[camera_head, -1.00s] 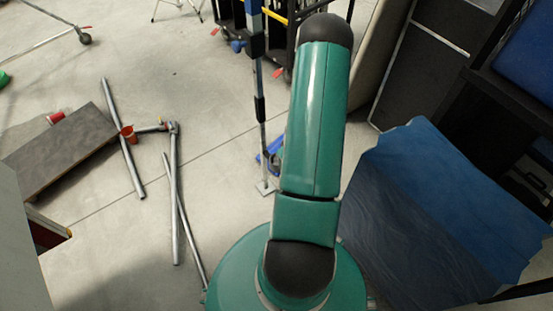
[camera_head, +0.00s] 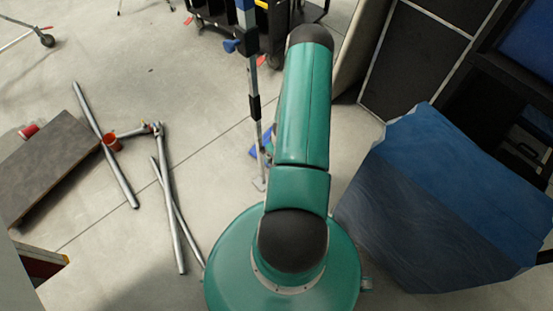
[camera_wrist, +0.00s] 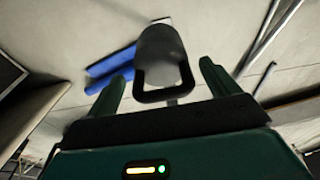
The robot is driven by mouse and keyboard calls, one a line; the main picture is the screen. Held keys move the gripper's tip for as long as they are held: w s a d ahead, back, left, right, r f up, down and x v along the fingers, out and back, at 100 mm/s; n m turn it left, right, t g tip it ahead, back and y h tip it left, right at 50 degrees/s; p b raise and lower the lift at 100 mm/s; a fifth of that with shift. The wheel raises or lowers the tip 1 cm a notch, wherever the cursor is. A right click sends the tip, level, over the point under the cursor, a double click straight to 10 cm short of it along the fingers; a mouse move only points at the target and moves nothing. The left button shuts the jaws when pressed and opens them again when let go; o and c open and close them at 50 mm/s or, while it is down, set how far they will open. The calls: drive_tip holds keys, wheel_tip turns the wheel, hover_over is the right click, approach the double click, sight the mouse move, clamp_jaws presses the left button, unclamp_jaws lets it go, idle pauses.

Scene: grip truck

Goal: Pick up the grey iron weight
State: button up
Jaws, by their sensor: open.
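The grey iron weight (camera_wrist: 161,42) shows in the wrist view as a dark grey block with a black loop handle pointing toward me. My gripper (camera_wrist: 162,72) is open, with one green finger to each side of the handle. The handle appears between the fingers, but I cannot tell how deep it sits or whether anything touches. In the head view my green arm hides the weight and the gripper.
Blue tubes (camera_wrist: 110,68) lie left of the weight. A grey stand pole (camera_head: 254,110) rises close left of my arm. Metal pipes (camera_head: 170,200) and a dark board (camera_head: 45,165) lie on the floor at left. A blue-covered block (camera_head: 450,190) stands at right.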

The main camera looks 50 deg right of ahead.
wheel_tip(320, 180, down, 3)
drive_tip(key=shift+a+f, duration=0.1)
drive_tip(key=shift+f, duration=0.1)
drive_tip(key=c, duration=1.4)
drive_tip(key=shift+w+r, duration=0.1)
clamp_jaws()
drive_tip(key=shift+r, duration=5)
